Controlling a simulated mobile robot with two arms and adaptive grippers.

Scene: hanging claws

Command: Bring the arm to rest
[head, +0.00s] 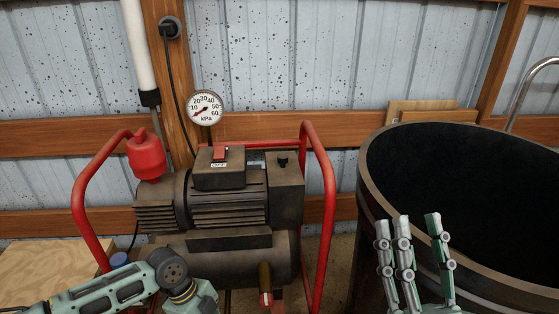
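My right gripper (414,228) rises from the bottom edge at the right, with its jointed grey-green fingers pointing up. The fingers are spread apart, with nothing between them. It shows in front of the near wall of a large black tub. My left arm comes in from the lower left, with its green links and dark joint low in front of the compressor. The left fingers are out of the picture or hidden.
A dark compressor (228,208) in a red tube frame stands at centre-left; its switch label reads OFF. A pressure gauge (204,108) hangs above it. The black tub (372,190) fills the right. A wooden board (45,268) lies lower left. A wall closes off the back.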

